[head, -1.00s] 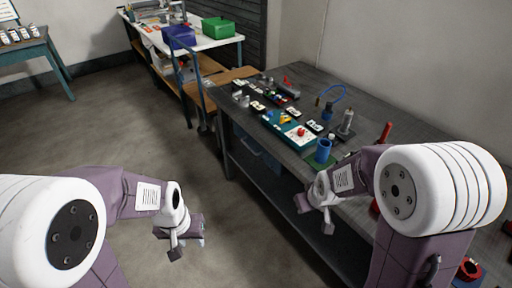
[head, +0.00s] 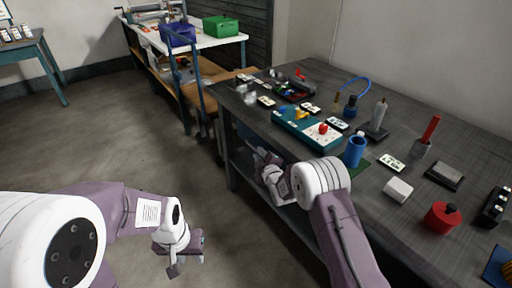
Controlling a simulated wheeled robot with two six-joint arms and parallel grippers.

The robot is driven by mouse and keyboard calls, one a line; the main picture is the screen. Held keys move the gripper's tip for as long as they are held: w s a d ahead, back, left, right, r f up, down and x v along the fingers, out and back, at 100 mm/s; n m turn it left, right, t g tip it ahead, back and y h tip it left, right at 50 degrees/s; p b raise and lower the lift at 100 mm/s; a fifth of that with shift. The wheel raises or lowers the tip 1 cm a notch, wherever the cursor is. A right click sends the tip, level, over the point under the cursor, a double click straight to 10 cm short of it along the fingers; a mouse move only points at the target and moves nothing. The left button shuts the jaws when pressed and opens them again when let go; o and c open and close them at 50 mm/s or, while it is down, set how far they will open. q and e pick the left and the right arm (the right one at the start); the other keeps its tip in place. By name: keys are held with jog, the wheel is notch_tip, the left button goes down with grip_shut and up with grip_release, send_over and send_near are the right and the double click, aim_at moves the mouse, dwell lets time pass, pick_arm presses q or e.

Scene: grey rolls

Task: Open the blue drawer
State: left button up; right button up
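The dark grey workbench (head: 318,72) stands on the right. The blue drawer front under its top is not clearly visible now; my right arm covers that area. My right gripper (head: 262,157) points in under the bench's front edge, where the drawer is. Its fingertips are largely hidden, so I cannot tell whether it touches the drawer or is open or shut. My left gripper (head: 188,250) hangs over the floor at the lower left, apart from the bench. Its fingers are too small and turned away to tell their opening.
The bench top holds a teal tray (head: 286,123), a blue cup (head: 354,151), a red container (head: 442,217) and a white block (head: 398,190). A white table with a blue bin (head: 180,36) and a green bin (head: 222,27) stands behind. The floor (head: 100,140) is clear on the left.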

aim_at(256, 150)
jog(key=x, duration=0.2)
jog(key=b+x, duration=0.1)
jog(key=x, duration=0.1)
jog(key=shift+w+f, duration=0.1)
jog(key=shift+f, duration=0.3)
jog(key=shift+w+a, duration=0.15)
jog(key=shift+w, duration=0.2)
grip_shut()
dwell(0.7)
